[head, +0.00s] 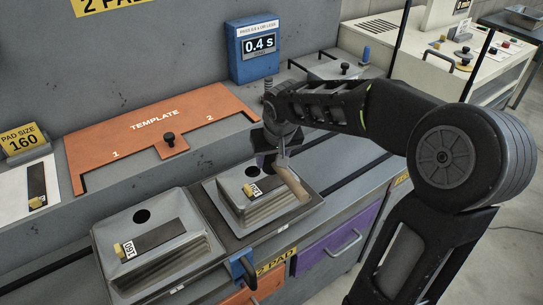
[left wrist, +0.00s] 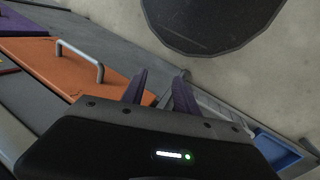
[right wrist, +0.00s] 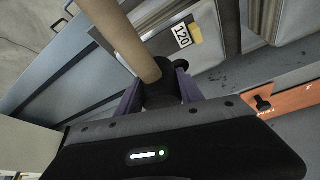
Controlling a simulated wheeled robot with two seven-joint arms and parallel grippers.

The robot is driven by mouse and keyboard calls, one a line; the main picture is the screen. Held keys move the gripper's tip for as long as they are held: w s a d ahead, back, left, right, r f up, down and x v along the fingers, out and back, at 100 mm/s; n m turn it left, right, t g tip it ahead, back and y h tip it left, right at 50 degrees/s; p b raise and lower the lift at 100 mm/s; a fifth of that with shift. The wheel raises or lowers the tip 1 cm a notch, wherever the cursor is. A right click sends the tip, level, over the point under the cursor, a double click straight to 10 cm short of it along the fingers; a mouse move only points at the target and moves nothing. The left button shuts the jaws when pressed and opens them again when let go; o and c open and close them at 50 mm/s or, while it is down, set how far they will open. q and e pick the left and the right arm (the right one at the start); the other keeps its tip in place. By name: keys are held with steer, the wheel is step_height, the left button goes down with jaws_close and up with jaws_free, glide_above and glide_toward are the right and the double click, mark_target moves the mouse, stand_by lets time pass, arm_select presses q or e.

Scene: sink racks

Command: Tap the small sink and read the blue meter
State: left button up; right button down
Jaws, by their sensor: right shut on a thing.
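The blue meter (head: 255,48) stands on the back ledge and its screen reads 0.4 s. Two grey sinks lie upturned on the counter, each with a drain hole: one tagged 120 (head: 236,184) at right, looking smaller, and one tagged 160 (head: 145,217) at left. My right gripper (head: 277,152) is shut on a tapper with a wooden cylinder (head: 292,180), over the right side of the 120 sink. I cannot tell whether the wood touches the sink. The wood (right wrist: 122,38) also shows in the right wrist view. My left gripper (left wrist: 161,75) is open and empty, outside the head view.
An orange template (head: 160,124) with a black knob lies behind the sinks. A yellow pad-size 160 sign (head: 24,138) stands at left. Purple (head: 335,240) and orange drawers are below the counter. A blue clamp-like handle (head: 243,270) sits at the front edge.

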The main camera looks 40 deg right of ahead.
mark_target(272, 173)
steer(key=shift+f+b, duration=1.1)
steer(key=shift+f, duration=0.9)
steer(key=shift+f+b, duration=0.6)
steer(key=shift+b, duration=0.1)
stand_by(1.2)
steer(key=shift+r+p, duration=2.25)
steer(key=shift+r, duration=1.4)
